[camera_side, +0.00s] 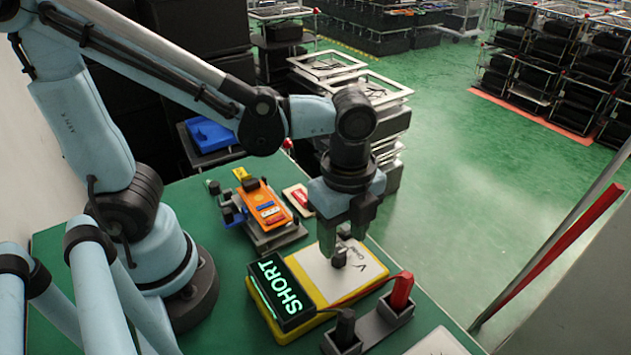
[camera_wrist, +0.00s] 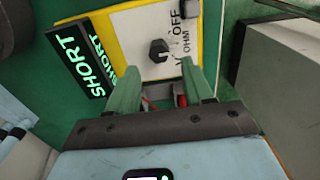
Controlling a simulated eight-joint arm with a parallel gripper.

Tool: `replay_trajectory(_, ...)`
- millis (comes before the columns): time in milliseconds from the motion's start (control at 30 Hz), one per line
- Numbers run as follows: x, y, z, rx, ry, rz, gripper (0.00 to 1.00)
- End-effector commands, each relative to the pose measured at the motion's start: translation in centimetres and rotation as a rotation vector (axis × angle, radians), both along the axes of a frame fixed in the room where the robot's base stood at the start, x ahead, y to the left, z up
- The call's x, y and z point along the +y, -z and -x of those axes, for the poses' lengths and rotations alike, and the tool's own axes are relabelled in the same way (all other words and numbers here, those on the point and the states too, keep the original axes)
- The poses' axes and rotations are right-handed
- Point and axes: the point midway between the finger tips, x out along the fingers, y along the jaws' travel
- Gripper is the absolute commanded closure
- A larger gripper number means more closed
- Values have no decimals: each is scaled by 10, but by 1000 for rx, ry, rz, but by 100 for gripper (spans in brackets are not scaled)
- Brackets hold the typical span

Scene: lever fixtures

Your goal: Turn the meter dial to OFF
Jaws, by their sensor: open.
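The meter (camera_side: 318,285) is a yellow-edged box with a white face and a black display (camera_side: 281,292) reading SHORT in green. Its dial is a small dark knob (camera_wrist: 158,50) on the white face in the wrist view, with OFF, OHM and V printed to its right. I cannot tell which label the dial points at. The dial (camera_side: 338,259) also shows in the side view, below my fingers. My gripper (camera_side: 345,240) points down over the meter, open and empty. In the wrist view its green fingers (camera_wrist: 159,68) stand either side of the dial, seemingly short of it.
A grey holder (camera_side: 382,323) with a red probe (camera_side: 402,290) and a black probe (camera_side: 345,328) stands at the meter's front right. An orange device (camera_side: 264,206) on a grey stand sits behind. The green table (camera_side: 205,320) has free room on the left.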

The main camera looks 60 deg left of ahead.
Motion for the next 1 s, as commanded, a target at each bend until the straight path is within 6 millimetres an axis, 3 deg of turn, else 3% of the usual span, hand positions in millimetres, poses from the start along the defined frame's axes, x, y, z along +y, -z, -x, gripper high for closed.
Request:
replay_trajectory(400, 0, 37, 0, -1, 0, 1, 49)
replay_trajectory(800, 0, 41, 0, -1, 0, 1, 49)
replay_trajectory(1000, 0, 41, 0, -1, 0, 1, 78)
